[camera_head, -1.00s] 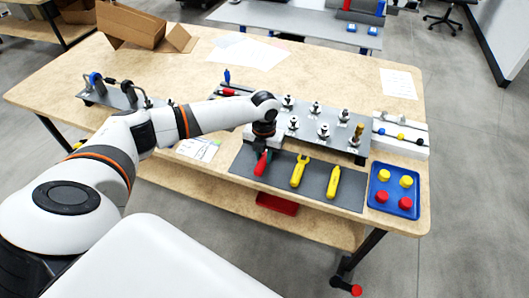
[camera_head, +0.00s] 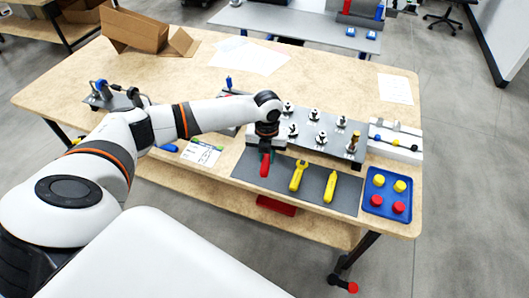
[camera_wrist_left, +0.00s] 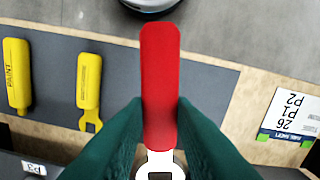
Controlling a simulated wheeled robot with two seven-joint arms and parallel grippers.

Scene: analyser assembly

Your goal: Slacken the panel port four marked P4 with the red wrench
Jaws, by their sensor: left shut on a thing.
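My left gripper (camera_head: 266,155) is shut on the red wrench (camera_head: 265,165). In the left wrist view, the green fingers of my left gripper (camera_wrist_left: 160,135) flank the handle of the red wrench (camera_wrist_left: 160,75). Its silver end shows between the fingers at the bottom edge. The handle looks much larger than the yellow tools, so it appears raised above the mat. The grey panel (camera_head: 338,146) carries several dark-and-silver ports behind the gripper. I cannot read which port is P4 in the head view; a P3 label (camera_wrist_left: 34,168) shows in the left wrist view. My right gripper is out of view.
A yellow wrench (camera_head: 299,176) and a yellow tool (camera_head: 330,187) lie on the dark mat (camera_head: 315,190). A blue tray (camera_head: 370,208) with red and yellow caps and a white fixture (camera_head: 396,146) stand to the right.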

